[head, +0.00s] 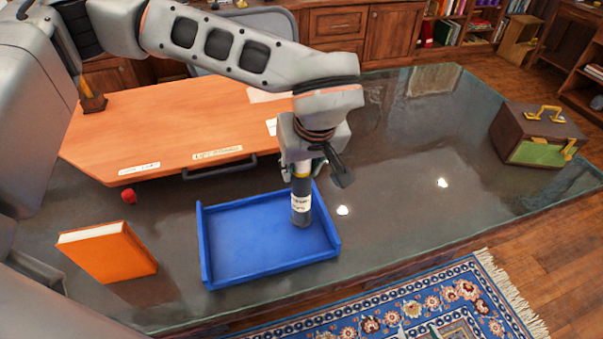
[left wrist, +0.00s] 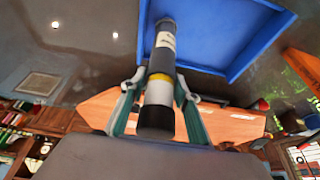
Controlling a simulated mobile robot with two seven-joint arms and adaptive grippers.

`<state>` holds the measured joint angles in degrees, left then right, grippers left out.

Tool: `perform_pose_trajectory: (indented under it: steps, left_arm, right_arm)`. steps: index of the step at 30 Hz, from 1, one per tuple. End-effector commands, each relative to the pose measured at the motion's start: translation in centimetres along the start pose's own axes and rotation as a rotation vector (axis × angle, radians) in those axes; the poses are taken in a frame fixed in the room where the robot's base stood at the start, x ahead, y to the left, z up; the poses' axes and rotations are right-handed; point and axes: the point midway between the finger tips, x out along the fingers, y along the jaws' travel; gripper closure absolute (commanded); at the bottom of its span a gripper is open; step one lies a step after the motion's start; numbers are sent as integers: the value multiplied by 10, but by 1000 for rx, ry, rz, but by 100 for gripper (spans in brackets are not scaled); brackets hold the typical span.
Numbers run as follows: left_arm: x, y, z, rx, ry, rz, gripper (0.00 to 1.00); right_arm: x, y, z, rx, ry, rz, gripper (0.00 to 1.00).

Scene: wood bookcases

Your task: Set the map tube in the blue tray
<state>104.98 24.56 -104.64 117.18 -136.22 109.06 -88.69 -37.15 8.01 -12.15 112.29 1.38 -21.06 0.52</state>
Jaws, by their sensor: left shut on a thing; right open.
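The map tube (head: 301,203) is dark with a white label and a yellow band. It stands about upright at the right part of the blue tray (head: 207,258), inside its right wall in the head view. I cannot tell whether its lower end touches the tray floor. My left gripper (head: 301,167) is shut on the tube's upper part from above. In the left wrist view, the tube (left wrist: 164,60) runs between the fingers (left wrist: 158,90), its far end over the blue tray (left wrist: 235,72). My right gripper is not in view.
An orange book (head: 108,252) stands left of the tray, with a small red object (head: 129,196) behind it. An orange wooden board (head: 180,125) with a dark handle lies behind the tray. A brown case (head: 540,135) sits at the far right. The dark tabletop between tray and case is clear.

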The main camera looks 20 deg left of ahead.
Motion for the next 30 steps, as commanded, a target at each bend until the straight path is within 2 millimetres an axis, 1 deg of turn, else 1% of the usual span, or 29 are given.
perform_pose_trajectory:
  steps: [1,4,11,15,16,17,18,27,30]
  left_arm:
    - [9,0,4,1,-3,-2,100]
    - [17,0,7,0,0,0,100]
    - [18,0,7,-1,1,1,100]
    - [21,0,8,0,1,1,100]
    - [21,0,8,0,1,0,64]
    - [20,0,8,0,1,0,56]
    - [20,0,8,0,1,0,52]
    - [20,0,8,0,0,0,52]
    - [15,0,6,-1,1,1,52]
  right_arm:
    - [0,0,1,0,0,0,54]
    - [0,0,1,0,-1,0,54]
    - [0,0,1,0,0,0,54]
    - [1,-1,2,1,0,-1,54]
    - [1,-1,2,1,0,-1,54]
    - [1,-1,2,1,0,-1,54]
    - [1,-1,1,1,1,-1,54]
    - [1,-1,1,1,2,0,54]
    - [0,0,-2,0,3,0,54]
